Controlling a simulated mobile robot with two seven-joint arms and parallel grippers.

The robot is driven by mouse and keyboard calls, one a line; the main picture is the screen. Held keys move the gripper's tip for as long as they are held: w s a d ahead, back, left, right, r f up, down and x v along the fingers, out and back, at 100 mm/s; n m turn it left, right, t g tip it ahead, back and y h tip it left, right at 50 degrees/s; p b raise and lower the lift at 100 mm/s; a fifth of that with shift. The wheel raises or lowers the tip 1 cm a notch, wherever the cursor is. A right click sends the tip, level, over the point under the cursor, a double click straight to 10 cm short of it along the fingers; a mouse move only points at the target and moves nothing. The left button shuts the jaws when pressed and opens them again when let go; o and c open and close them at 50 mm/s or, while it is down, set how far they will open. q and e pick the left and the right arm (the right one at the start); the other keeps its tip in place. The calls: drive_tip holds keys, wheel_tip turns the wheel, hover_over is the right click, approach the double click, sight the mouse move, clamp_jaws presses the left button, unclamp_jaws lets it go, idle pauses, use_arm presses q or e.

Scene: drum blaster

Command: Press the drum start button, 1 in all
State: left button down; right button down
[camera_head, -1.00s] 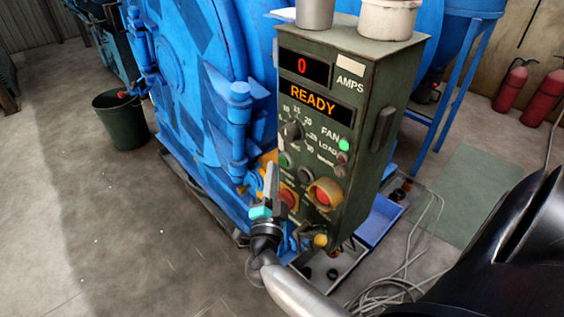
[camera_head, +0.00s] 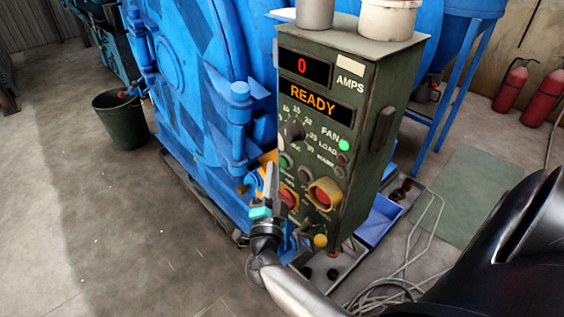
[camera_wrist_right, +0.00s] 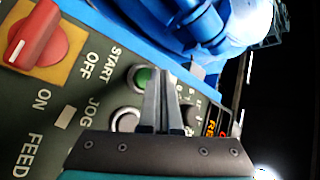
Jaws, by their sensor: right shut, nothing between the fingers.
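The green control box (camera_head: 352,130) stands in front of the blue drum machine, its displays reading 0 and READY. A green button (camera_wrist_right: 141,78) beside the word START shows in the right wrist view, partly behind my fingers; it also shows in the head view (camera_head: 285,160). My right gripper (camera_head: 269,166) is shut and empty, in front of the panel's lower left. In the right wrist view, the closed fingertips (camera_wrist_right: 161,74) overlap the button's edge. I cannot tell whether they touch it. My left gripper is not in view.
A red knob on a yellow plate (camera_wrist_right: 72,50) and a grey JOG button (camera_wrist_right: 126,120) sit close to the fingers. A red button with a yellow guard (camera_head: 324,195) is on the panel's lower right. The drum machine (camera_head: 190,80) stands close behind.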

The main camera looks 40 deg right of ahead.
drive_tip(key=shift+d, duration=0.15)
drive_tip(key=shift+d, duration=0.3)
